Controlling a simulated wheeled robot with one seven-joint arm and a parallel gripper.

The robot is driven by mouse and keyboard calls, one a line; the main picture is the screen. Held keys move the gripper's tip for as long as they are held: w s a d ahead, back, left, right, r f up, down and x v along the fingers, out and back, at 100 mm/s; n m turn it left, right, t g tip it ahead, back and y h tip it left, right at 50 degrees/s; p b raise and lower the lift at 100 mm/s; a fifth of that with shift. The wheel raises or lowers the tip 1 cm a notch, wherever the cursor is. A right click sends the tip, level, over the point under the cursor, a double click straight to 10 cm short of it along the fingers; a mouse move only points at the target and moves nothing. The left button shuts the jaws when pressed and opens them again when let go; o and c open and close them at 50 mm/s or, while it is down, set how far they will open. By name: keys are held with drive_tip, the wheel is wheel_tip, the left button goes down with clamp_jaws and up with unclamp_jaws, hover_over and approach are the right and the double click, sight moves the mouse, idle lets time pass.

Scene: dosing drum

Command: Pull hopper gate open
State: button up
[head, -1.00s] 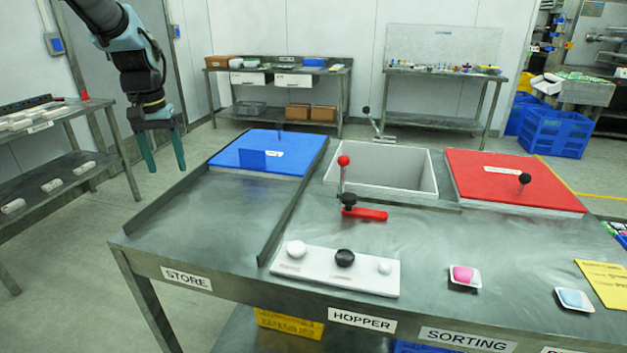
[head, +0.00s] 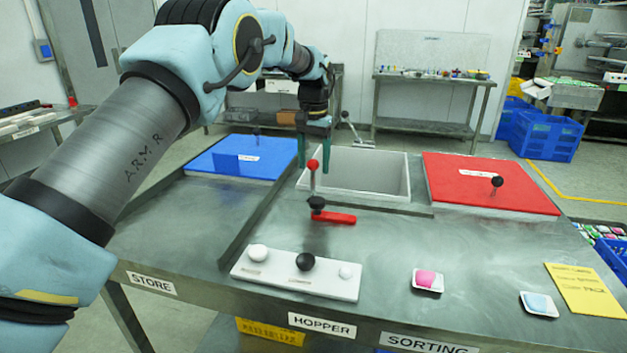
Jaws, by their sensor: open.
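The hopper (head: 400,180) is an open light-grey square bin set in the steel table. A lever with a red ball knob (head: 313,165) stands upright at its near left corner, with a black knob (head: 316,203) and a flat red bar (head: 335,218) at its foot. Another lever with a black ball knob (head: 345,115) tilts up from a metal bracket behind the hopper. I cannot tell which part is the gate.
A blue lid (head: 237,158) lies left of the hopper, and a red lid (head: 490,184) with a black knob lies right. A white panel (head: 290,284) with several knobs is at the front. Two small dishes (head: 425,281) (head: 539,304) and a yellow card (head: 585,290) lie front right.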

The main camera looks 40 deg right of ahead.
sight(313, 181)
drive_tip(key=shift+f+p, duration=0.75)
drive_tip(key=shift+f, duration=2.35)
clamp_jaws()
